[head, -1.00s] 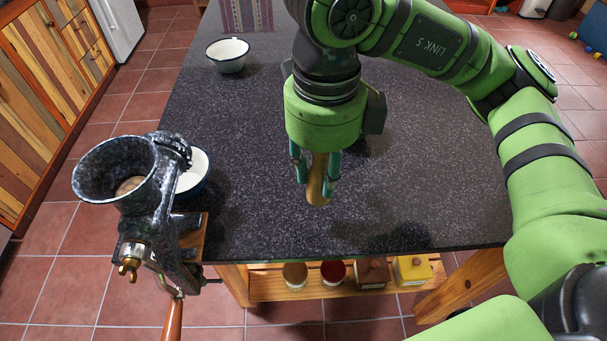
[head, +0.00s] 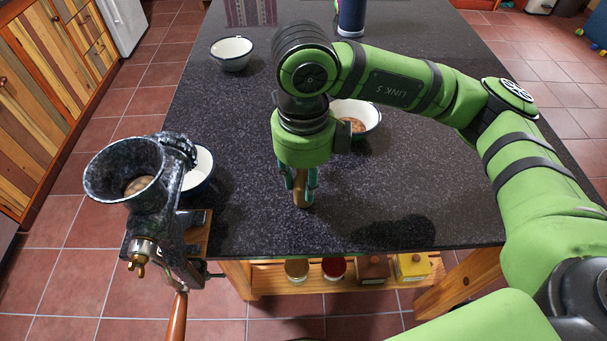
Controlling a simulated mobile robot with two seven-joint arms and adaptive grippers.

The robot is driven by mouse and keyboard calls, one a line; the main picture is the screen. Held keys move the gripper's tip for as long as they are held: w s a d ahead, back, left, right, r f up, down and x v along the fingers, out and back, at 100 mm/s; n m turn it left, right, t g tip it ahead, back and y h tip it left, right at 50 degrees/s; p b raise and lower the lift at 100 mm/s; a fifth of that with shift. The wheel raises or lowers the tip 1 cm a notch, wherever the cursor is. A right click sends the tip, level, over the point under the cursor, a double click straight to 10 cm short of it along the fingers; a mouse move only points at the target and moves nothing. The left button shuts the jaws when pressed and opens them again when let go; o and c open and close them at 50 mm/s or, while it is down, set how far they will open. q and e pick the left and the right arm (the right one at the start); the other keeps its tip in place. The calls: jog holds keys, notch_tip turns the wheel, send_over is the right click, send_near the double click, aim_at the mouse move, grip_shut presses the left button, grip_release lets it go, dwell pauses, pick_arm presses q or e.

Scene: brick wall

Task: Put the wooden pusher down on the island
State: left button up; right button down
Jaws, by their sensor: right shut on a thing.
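The wooden pusher (head: 301,194) is between the fingers of my right gripper (head: 300,187), which is shut on it. The pusher points down, and its lower end is at or just above the dark speckled top of the island (head: 260,225); I cannot tell whether it touches. The gripper hides its upper part. My left gripper is not in view.
A meat grinder (head: 125,172) is clamped at the island's left edge, with a white bowl (head: 198,170) beside it. Another bowl (head: 232,54) stands farther back. A bowl with brown contents (head: 358,118) and a dark blue bottle (head: 351,18) are behind my right arm. The front right is clear.

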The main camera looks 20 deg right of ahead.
jog(key=shift+f, duration=0.2)
jog(key=c, duration=0.9)
grip_release()
jog(key=shift+r, duration=0.1)
jog(key=shift+r+p, duration=0.25)
jog(key=shift+p, duration=0.1)
notch_tip(320, 180, up, 12)
jog(key=shift+f+b, duration=0.1)
jog(key=shift+b, duration=0.35)
